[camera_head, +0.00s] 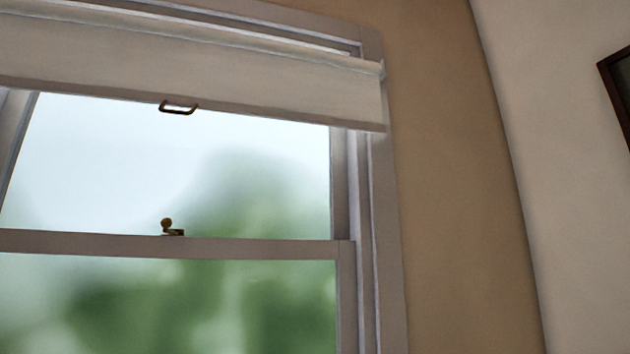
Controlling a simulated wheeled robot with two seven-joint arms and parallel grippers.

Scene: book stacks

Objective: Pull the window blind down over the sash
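A white roller blind (255,90) hangs at the top of the window and covers only its upper end. A small brass pull handle (178,108) is fixed to the middle of its bottom edge. Below it the window sash (250,248) shows uncovered glass, with a brass latch (170,228) on the crossing rail. The lower part of the window is cut off by the frame. Neither my left nor my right gripper is in view.
The window frame (385,230) borders a tan wall (450,200) on the right. A paler wall (560,150) meets it at a corner. The edge of a dark picture frame (613,95) shows at the far right. The space before the blind looks clear.

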